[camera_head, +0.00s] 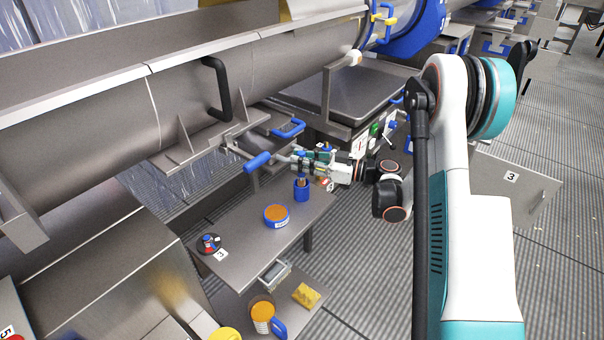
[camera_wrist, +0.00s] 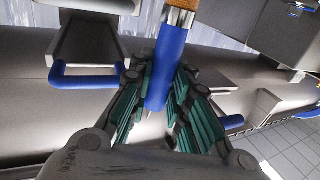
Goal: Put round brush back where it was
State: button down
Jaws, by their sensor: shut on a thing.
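My gripper (camera_head: 304,160) reaches left over the grey shelf and is shut on the round brush. In the wrist view the brush's blue handle (camera_wrist: 166,70) stands slightly tilted between the green-padded fingers of my gripper (camera_wrist: 160,110). Its metal and brown end runs out of the top of that view. In the head view a small blue cup-like piece (camera_head: 301,194) with a brown top is just below the fingertips, at the back of the shelf. I cannot tell whether the brush touches it.
The shelf (camera_head: 310,208) also holds an orange-and-blue round tin (camera_head: 276,215) and a dark round dish (camera_head: 209,243). A lower shelf carries another orange tin (camera_head: 262,312) and a yellow block (camera_head: 306,295). A blue-handled lever (camera_head: 258,161) and a large drum (camera_head: 200,90) are close by.

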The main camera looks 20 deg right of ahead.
aim_at(303, 185)
jog(key=shift+f+b, duration=0.5)
jog(key=shift+f, duration=1.45)
jog(key=shift+f, duration=0.15)
jog(key=c, duration=1.5)
grip_release()
jog(key=shift+d+r, duration=0.2)
jog(key=p+v, duration=0.2)
jog(key=v, duration=0.9)
jog(key=shift+s+d, duration=0.15)
jog(key=shift+d, duration=0.1)
